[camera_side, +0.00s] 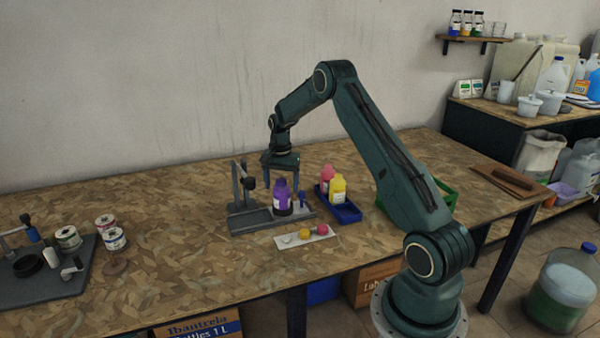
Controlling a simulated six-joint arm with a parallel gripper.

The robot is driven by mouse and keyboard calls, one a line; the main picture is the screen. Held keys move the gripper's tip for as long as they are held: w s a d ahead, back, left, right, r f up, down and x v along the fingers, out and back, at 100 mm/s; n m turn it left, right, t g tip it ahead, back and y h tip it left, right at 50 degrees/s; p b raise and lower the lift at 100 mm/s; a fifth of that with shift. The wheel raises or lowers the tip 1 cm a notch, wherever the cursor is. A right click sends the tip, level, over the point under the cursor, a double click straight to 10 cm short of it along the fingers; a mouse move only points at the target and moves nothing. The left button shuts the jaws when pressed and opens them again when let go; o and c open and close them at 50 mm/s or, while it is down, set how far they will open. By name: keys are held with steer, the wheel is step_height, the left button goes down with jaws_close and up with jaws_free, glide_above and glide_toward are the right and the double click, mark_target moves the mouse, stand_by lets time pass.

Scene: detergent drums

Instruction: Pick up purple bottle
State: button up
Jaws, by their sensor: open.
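The purple bottle (282,197) stands upright on a grey stand base (251,218) near the middle of the table. The fingers' lower ends are partly hidden behind the bottle and the stand. I cannot tell whether they touch the bottle; nothing shows held between them.
A blue tray (347,213) with a pink bottle (327,178) and a yellow bottle (338,189) stands to the right. A white strip (290,240) with coloured round pieces lies in front. A green crate (443,199) is behind my arm.

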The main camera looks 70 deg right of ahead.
steer(key=shift+f, duration=1.1)
steer(key=c, duration=1.2)
steer(key=shift+r, duration=0.1)
step_height(320, 180, up, 20)
steer(key=shift+f, duration=0.1)
